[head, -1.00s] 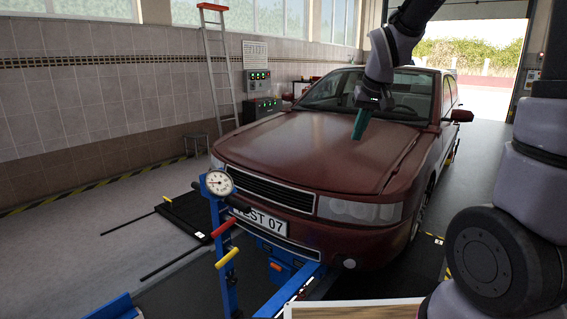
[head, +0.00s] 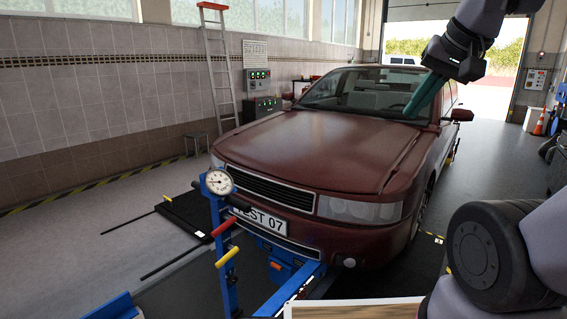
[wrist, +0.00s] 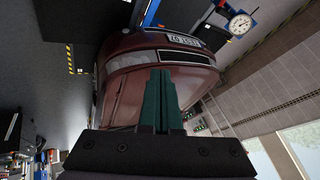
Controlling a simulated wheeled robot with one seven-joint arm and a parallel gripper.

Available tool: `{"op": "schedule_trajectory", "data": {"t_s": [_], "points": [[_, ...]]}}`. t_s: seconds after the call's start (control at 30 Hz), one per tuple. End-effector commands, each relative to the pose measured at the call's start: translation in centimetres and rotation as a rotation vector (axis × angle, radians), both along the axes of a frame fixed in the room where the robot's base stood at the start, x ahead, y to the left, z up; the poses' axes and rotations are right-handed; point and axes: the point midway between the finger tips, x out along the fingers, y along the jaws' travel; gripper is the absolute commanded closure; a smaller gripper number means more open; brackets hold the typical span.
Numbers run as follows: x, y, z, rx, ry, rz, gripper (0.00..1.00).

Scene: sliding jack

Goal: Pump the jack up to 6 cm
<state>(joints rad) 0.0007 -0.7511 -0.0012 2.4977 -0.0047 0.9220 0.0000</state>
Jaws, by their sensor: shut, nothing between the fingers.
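The blue jack (head: 226,255) stands in front of the dark red car (head: 300,150). It carries a round white gauge (head: 218,182), a red-gripped lever (head: 224,226) and a yellow-gripped lever (head: 227,257). A blue beam (head: 297,288) runs along the floor beside it under the car's front. My gripper (head: 412,112) has green fingers and is up over the car's bonnet and windscreen, far from the levers. In the wrist view its fingers (wrist: 163,75) are together and empty, with the gauge (wrist: 239,24) at the top right.
A wooden-topped surface (head: 355,309) is at the bottom edge. A ladder (head: 222,70) and control boxes (head: 260,105) stand by the tiled wall. Black floor plates (head: 200,215) lie left of the jack. The floor to the left is mostly clear.

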Motion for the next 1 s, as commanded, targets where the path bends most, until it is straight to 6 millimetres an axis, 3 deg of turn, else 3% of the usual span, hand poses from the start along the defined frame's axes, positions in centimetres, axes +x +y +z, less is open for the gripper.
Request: {"op": "schedule_trajectory", "data": {"t_s": [0.27, 0.43, 0.77, 1.0], "points": [[0.1, 0.0, 0.0, -0.003, 0.0, 0.002, 1.0], [1.9, 0.1, -0.4, -0.027, 0.013, 0.025, 1.0], [10.7, 1.5, -3.9, -0.147, 0.053, 0.153, 1.0], [17.1, 3.8, -8.7, -0.233, 0.073, 0.27, 1.0]]}}
